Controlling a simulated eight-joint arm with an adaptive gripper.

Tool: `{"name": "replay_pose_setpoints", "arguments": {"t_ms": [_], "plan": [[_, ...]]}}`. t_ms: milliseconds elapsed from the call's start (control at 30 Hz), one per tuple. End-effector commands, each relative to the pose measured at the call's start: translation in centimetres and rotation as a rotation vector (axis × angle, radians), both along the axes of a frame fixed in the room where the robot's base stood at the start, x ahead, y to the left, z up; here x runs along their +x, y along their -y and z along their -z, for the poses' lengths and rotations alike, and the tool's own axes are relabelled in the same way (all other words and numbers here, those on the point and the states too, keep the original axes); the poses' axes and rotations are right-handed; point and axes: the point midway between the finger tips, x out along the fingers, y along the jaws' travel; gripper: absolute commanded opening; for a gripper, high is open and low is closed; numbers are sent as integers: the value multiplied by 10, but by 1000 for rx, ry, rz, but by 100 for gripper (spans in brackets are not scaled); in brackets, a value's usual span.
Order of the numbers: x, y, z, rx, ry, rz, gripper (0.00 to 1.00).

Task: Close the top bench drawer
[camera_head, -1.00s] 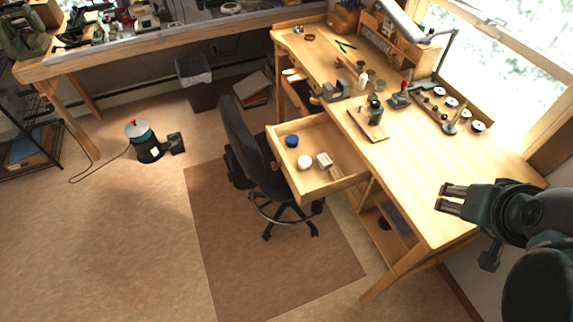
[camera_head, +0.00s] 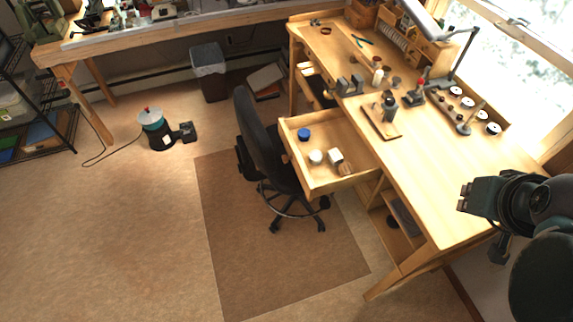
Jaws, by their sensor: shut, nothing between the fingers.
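The wooden bench (camera_head: 455,215) stands at the right. Its top drawer (camera_head: 340,184) is pulled out to the left, toward the chair. Inside it lie a blue round item (camera_head: 304,134), a white round item (camera_head: 316,157) and a small whitish block (camera_head: 335,156). My gripper (camera_head: 463,198) is at the right, over the near part of the bench top. It is shut and empty, pointing left. It is well apart from the drawer, to its right and nearer the camera.
A black office chair (camera_head: 257,140) stands close against the drawer's left side. Tools, a wooden board (camera_head: 382,124) and a desk lamp (camera_head: 445,65) are on the bench. A brown mat (camera_head: 250,262) lies on the floor. Open floor is at the left.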

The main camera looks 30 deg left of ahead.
Motion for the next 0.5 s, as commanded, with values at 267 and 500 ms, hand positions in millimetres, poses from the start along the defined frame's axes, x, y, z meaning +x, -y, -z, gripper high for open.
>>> {"name": "replay_pose_setpoints", "arguments": {"t_ms": [267,500], "plan": [[26,-36,-4,-100,-57,-193,0],[47,-71,-3,-193,-105,-369,0]]}}
